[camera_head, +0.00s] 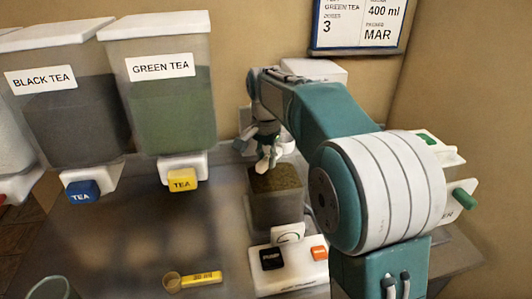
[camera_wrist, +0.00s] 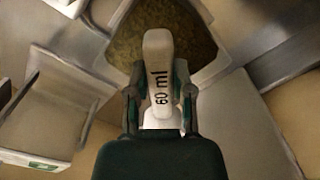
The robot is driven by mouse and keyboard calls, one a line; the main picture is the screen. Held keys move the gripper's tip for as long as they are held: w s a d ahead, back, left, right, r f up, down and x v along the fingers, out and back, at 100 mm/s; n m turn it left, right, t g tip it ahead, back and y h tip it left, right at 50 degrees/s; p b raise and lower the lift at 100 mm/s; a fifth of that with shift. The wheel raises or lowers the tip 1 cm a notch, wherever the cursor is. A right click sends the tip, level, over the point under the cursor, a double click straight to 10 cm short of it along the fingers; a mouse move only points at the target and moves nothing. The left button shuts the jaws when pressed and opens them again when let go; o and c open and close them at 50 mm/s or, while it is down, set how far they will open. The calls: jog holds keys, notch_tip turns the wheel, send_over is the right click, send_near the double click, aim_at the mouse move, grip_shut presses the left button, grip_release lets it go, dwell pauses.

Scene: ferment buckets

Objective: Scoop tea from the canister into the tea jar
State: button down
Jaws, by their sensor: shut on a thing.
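My gripper (camera_head: 266,150) is shut on the pale handle of a scoop (camera_wrist: 158,75) marked "60 ml" in the wrist view. The scoop's bowl is hidden or out of sight. In the head view the gripper points down above a clear square container (camera_head: 277,212) holding dark brown-green loose tea. That tea (camera_wrist: 175,22) also shows beyond the handle in the wrist view. I cannot tell whether the scoop touches it. Two large canisters hang at the left, labelled "GREEN TEA" (camera_head: 172,110) and "BLACK TEA" (camera_head: 75,125).
A white device (camera_head: 290,275) with black and orange buttons stands in front of the square container. A small yellow-handled scoop (camera_head: 193,279) lies on the grey counter (camera_head: 120,240). A glass rim (camera_head: 50,284) shows at lower left. A sign (camera_head: 360,22) reads "GREEN TEA", "400 ml", "3", "MAR".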

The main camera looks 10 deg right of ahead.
jog(key=shift+f, duration=6.65)
jog(key=shift+r, duration=6.05)
